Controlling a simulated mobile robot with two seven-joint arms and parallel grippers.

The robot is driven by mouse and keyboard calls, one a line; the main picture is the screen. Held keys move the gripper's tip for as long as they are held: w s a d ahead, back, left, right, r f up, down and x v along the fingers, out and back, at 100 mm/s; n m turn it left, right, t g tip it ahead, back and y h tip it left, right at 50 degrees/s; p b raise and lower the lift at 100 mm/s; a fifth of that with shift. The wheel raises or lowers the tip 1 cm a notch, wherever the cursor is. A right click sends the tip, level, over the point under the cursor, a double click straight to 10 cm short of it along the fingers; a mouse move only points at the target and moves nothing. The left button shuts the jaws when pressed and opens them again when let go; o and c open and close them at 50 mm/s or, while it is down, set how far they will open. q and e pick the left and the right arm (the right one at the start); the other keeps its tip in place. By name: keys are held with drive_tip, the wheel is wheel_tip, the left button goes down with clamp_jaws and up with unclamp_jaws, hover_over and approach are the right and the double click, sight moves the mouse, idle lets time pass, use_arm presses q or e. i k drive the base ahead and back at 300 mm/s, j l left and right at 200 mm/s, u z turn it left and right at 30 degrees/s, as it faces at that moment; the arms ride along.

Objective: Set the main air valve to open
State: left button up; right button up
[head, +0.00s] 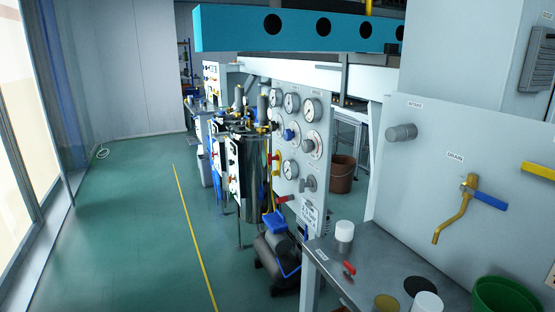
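A white gauge panel (299,145) stands in the middle of the head view, with several round gauges and knobs. A grey knob (308,184) sits low on it. A red handle (283,198) and another red handle (274,158) show at its left edge. On the near right panel (400,170), a brass tap with a blue lever (490,201) sits under a label that reads DRAIN. A yellow lever (538,171) is cut off by the right edge. I cannot read which one is the main air valve. Neither of my grippers is in view.
A metal bench (375,262) at the lower right holds a white jar (344,232), a small red-handled valve (348,268) and a green bucket (505,294). A dark compressor (279,256) stands on the floor before the gauge panel. The green floor (125,235) is clear at left.

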sight(269, 158)
drive_tip(key=z, duration=0.55)
drive_tip(key=i+j+z, duration=0.15)
drive_tip(key=z, duration=0.3)
drive_tip(key=j+z, duration=0.6)
drive_tip(key=j, duration=0.2)
drive_tip(key=i+j+z, duration=0.1)
drive_tip(key=j+z, duration=0.15)
drive_tip(key=j, duration=0.15)
drive_tip(key=j+z, duration=0.15)
drive_tip(key=j, duration=0.65)
